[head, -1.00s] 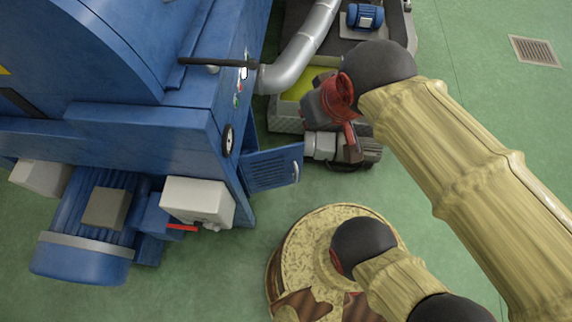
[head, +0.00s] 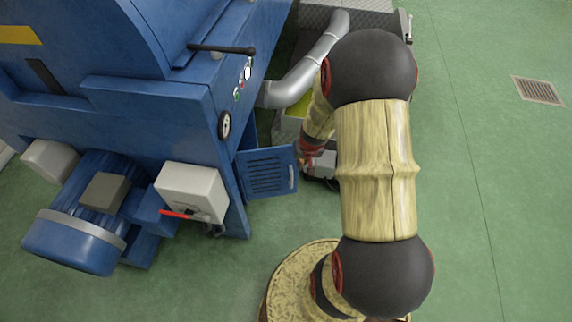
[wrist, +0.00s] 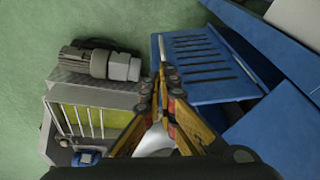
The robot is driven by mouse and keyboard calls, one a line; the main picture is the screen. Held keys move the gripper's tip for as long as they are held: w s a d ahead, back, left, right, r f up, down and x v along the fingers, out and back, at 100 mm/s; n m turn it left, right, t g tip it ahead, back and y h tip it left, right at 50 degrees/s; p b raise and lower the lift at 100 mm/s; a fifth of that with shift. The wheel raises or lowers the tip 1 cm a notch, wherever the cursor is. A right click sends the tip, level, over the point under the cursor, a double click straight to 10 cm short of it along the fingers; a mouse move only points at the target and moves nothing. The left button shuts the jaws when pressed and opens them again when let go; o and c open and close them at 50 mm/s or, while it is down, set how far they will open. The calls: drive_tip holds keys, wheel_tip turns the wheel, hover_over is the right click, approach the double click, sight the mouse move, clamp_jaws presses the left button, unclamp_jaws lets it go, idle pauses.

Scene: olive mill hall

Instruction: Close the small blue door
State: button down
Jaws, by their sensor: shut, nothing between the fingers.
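The small blue door (head: 266,174) has dark slots and a light handle near its free edge. It stands open, swung out from the lower right side of the blue machine (head: 150,115). In the wrist view the slotted door (wrist: 210,68) lies right of the fingers, its free edge close to them. My gripper (wrist: 160,78) is shut and empty beside the door's left edge; I cannot tell whether it touches. In the head view the gripper (head: 306,156) is partly hidden near the door's right edge by my arm.
A silver pipe (head: 315,68) runs from the machine to a unit behind my arm. A grey motor (wrist: 100,63) and a yellow-green tray (wrist: 88,120) lie left of the fingers in the wrist view. Green floor is open at right, with a drain grate (head: 538,90).

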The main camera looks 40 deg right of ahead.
drive_tip(key=w+d+f+h+b, duration=0.1)
drive_tip(key=w+d+f+b, duration=0.2)
drive_tip(key=w+d+f, duration=0.2)
drive_tip(key=shift+w+d+f+n+t+b, duration=0.3)
drive_tip(key=shift+w+f+b, duration=0.05)
drive_tip(key=shift+w+f, duration=1.35)
drive_tip(key=shift+w+r, duration=0.1)
drive_tip(key=shift+r, duration=0.05)
